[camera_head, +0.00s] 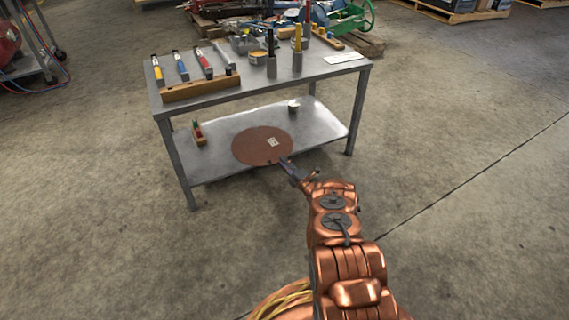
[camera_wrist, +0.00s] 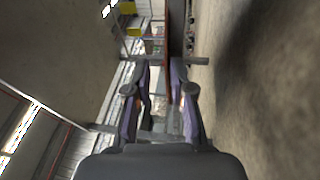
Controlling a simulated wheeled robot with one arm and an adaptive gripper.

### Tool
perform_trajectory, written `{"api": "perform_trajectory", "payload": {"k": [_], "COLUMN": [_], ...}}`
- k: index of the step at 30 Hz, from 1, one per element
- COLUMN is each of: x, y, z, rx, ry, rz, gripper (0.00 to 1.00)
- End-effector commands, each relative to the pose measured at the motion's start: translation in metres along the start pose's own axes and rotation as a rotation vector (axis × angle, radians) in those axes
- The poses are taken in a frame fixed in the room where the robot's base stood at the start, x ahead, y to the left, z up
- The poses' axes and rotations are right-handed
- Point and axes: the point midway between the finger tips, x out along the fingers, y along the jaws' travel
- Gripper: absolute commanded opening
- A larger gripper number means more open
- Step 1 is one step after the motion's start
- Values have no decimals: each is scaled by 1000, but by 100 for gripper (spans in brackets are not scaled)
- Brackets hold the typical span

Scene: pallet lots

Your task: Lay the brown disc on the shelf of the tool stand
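The brown disc (camera_head: 260,150) lies on or just over the lower shelf (camera_head: 318,122) of the tool stand (camera_head: 255,95), near its front edge, with a small pale label on it. Whether it rests fully on the shelf cannot be told. My gripper (camera_head: 286,163) is at the disc's front right edge. In the wrist view my gripper (camera_wrist: 161,64) has its two fingers apart with a visible gap. A thin brown edge, seemingly the disc (camera_wrist: 169,75), shows between them, closer to the right finger. Contact with the fingers is unclear.
A small red and green item (camera_head: 198,133) stands at the shelf's left, and a small metal cup (camera_head: 293,106) at its back right. Several tools and a wooden block (camera_head: 200,88) cover the stand's top. Open concrete floor (camera_head: 450,220) lies right and in front.

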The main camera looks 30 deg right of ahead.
Motion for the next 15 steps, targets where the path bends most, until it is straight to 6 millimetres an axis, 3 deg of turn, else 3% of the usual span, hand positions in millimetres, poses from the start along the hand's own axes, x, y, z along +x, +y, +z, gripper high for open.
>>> {"api": "perform_trajectory", "payload": {"k": [3, 15], "x": [0, -7], "y": [0, 0], "z": [0, 0], "rx": [0, 0], "ry": [0, 0], "rz": [0, -1], "gripper": [35, 35]}}
